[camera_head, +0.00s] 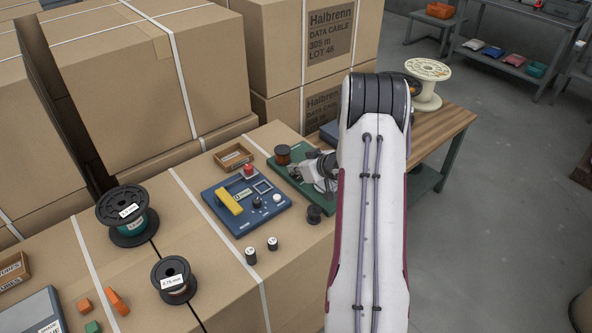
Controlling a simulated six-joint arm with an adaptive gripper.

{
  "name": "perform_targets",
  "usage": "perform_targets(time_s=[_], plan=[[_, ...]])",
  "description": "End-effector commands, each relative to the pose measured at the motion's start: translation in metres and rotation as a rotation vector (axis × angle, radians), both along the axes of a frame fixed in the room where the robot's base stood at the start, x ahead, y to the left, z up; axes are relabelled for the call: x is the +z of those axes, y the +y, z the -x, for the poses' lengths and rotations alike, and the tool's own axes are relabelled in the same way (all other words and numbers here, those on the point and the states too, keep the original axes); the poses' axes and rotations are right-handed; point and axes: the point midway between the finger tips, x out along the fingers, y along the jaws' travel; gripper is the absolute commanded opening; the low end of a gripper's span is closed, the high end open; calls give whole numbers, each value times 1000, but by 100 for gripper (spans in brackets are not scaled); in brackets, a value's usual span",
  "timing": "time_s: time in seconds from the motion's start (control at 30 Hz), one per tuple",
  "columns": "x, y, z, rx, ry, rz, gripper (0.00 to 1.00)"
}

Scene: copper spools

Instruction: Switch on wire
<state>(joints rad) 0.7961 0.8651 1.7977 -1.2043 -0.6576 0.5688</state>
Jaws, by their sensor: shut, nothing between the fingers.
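A blue control panel (241,225) lies on the cardboard boxes, left of my arm. My gripper (306,174) is low over the green board, shut and holding nothing. My white arm hides part of the board, and I cannot tell whether the fingers touch it. A short dark cylinder (314,214) stands at the board's near edge.
Black spools, one with green wire (128,222) and one smaller (174,281), stand at the left. Two small bobbins (251,256) sit before the panel. A wooden tray (234,157) is behind it. Large cartons (140,80) rise behind. A white spool (427,72) stands back right.

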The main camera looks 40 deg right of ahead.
Motion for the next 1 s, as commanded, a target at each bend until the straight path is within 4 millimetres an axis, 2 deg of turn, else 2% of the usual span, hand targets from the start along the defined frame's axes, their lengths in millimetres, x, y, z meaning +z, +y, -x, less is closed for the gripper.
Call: perform_targets(time_s=[0.63, 0.77, 1.0], plan=[[6, 0, -3, 1, 0, 2, 0], [15, 0, -4, 1, -1, 2, 0], [44, 0, -8, 1, -2, 3, 0]])
